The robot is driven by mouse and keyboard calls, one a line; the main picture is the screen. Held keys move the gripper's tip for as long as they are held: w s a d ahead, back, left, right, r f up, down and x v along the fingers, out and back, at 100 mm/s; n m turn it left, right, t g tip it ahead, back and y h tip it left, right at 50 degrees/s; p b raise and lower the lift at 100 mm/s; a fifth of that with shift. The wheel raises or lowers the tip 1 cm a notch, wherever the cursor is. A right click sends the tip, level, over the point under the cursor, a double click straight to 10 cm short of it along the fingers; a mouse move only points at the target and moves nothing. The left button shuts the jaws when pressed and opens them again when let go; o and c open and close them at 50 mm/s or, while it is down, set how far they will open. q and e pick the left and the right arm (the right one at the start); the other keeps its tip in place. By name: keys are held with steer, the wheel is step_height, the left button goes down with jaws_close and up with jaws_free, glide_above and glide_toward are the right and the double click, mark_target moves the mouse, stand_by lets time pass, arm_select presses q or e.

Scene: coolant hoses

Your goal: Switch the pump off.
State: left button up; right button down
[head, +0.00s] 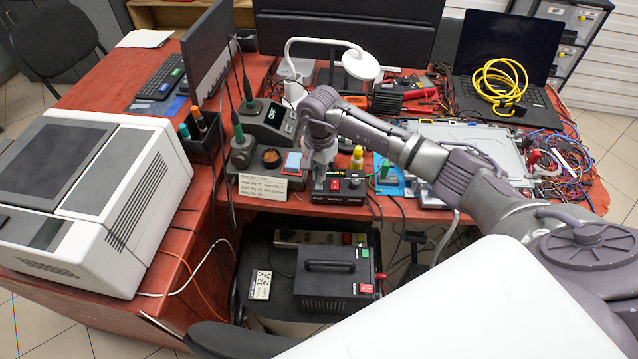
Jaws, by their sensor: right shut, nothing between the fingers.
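My right gripper (320,172) reaches in from the right and points down over a small black control box (342,198) near the front edge of the red desk. Its fingers are shut and empty, close to the left part of the box's top; whether they touch it I cannot tell. A red switch (334,184) and a dark knob show on the box. I cannot read its label, and the switch position is too small to tell. No pump can be clearly made out. My left gripper is not in view.
A soldering station (268,118) reading OFF and a note card (262,187) are left of the gripper. A yellow-capped bottle (357,157) and a metal case (470,145) are to the right. A black power unit (325,280) sits below the desk. A white printer-like machine (95,200) stands left.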

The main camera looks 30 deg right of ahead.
steer(key=shift+f, duration=0.3)
steer(key=shift+s, duration=0.1)
steer(key=shift+r+p, duration=0.35)
steer(key=shift+r, duration=0.5)
steer(key=shift+r+p, duration=1.4)
steer(key=shift+r, duration=1.3)
steer(key=shift+f, duration=0.1)
